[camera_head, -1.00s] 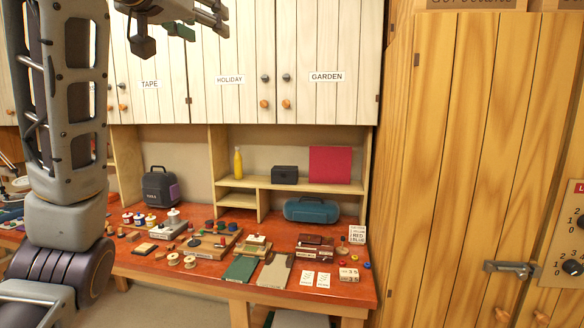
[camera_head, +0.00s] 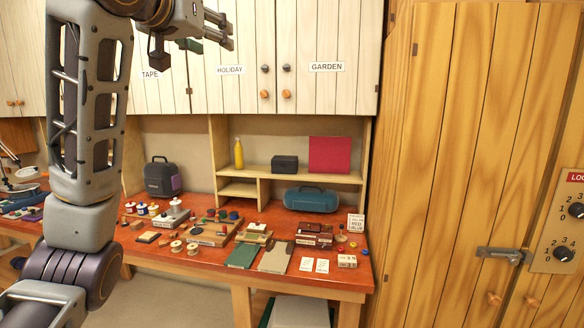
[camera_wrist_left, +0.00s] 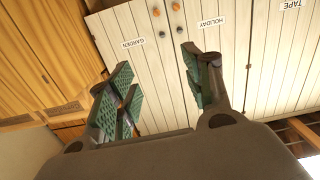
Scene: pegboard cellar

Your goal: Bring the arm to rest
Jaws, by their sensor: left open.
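My left arm (camera_head: 88,130) rises along the left side of the head view. My left gripper (camera_head: 215,30) is at the top, in front of the white cabinet doors and well above the bench. In the left wrist view, its two green-padded fingers (camera_wrist_left: 160,95) stand apart with nothing between them. The white doors with labels show beyond the fingers. My right arm and gripper are in no view.
The red-topped bench (camera_head: 195,265) holds several small items, a dark case (camera_head: 162,178) and, at its back, a teal case (camera_head: 311,199). A shelf carries a yellow bottle (camera_head: 239,153). A wooden door (camera_head: 455,150) and a dial panel (camera_head: 565,225) are at right.

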